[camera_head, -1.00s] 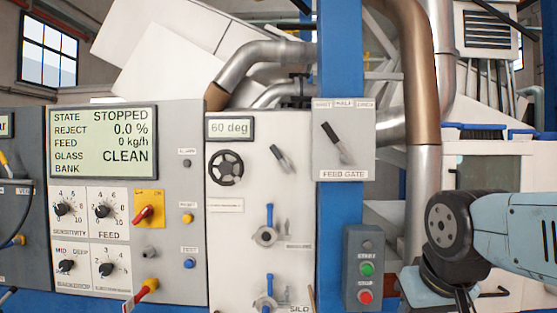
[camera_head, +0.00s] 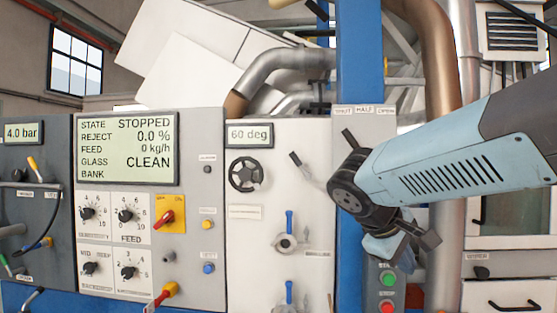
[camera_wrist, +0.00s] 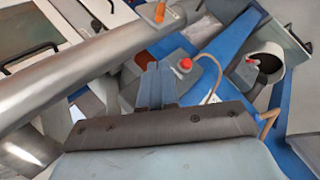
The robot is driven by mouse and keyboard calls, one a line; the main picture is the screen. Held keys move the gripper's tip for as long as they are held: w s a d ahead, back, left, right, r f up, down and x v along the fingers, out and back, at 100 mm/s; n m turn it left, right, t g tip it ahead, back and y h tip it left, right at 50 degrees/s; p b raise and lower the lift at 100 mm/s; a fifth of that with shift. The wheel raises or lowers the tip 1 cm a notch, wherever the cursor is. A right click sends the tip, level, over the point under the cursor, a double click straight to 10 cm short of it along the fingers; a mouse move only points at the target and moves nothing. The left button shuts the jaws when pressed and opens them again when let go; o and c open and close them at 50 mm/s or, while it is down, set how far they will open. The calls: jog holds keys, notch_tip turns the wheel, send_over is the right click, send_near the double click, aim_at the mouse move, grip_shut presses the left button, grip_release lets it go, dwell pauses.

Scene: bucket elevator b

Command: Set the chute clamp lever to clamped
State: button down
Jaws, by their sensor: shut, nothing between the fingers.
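A lever with a black handle (camera_head: 296,159) stands on the white panel, right of the black handwheel and the "60 deg" display. It tilts up to the left. No label on it is readable, so I cannot tell for sure that it is the chute clamp lever. My gripper (camera_head: 408,252) is to the right of and below this lever, in front of the blue post, and apart from it. In the wrist view my gripper's two blue-grey fingers (camera_wrist: 158,72) are together and hold nothing. The lever is not identifiable in the wrist view.
The handwheel (camera_head: 245,174) and two blue-handled valves (camera_head: 289,224) are on the same panel. The feed gate lever (camera_head: 350,140) is partly behind my arm. Green (camera_head: 387,278) and red (camera_head: 387,307) buttons sit below my gripper. A red button (camera_wrist: 185,64) shows beyond the fingers.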

jog(key=w+a+r+n+t+h, duration=0.2)
jog(key=w+a+r+n+h, duration=0.15)
jog(key=w+a, duration=0.2)
jog(key=n+t+h, duration=0.2)
jog(key=n+t, duration=0.1)
jog(key=t, duration=0.3)
send_near(299, 164)
jog(key=s+d+f, duration=0.2)
jog(key=d+f, duration=0.2)
jog(key=f, duration=0.2)
jog(key=a+r+n+t, duration=0.1)
jog(key=a+r+t, duration=0.2)
jog(key=a, duration=0.9)
jog(key=shift+s+t, duration=0.3)
jog(key=shift+t, duration=0.3)
jog(key=shift+d, duration=0.1)
jog(key=shift+s+d+r+x, duration=0.2)
jog(key=shift+s+d+x, duration=0.15)
jog(key=shift+x, duration=1.8)
jog(key=shift+s+d+r+x, duration=0.15)
jog(key=shift+s+d+x, duration=0.15)
jog(key=shift+x, duration=1.85)
jog(key=shift+s+d+r+x, duration=0.2)
jog(key=shift+d+x, duration=0.15)
jog(key=shift+x, duration=1.8)
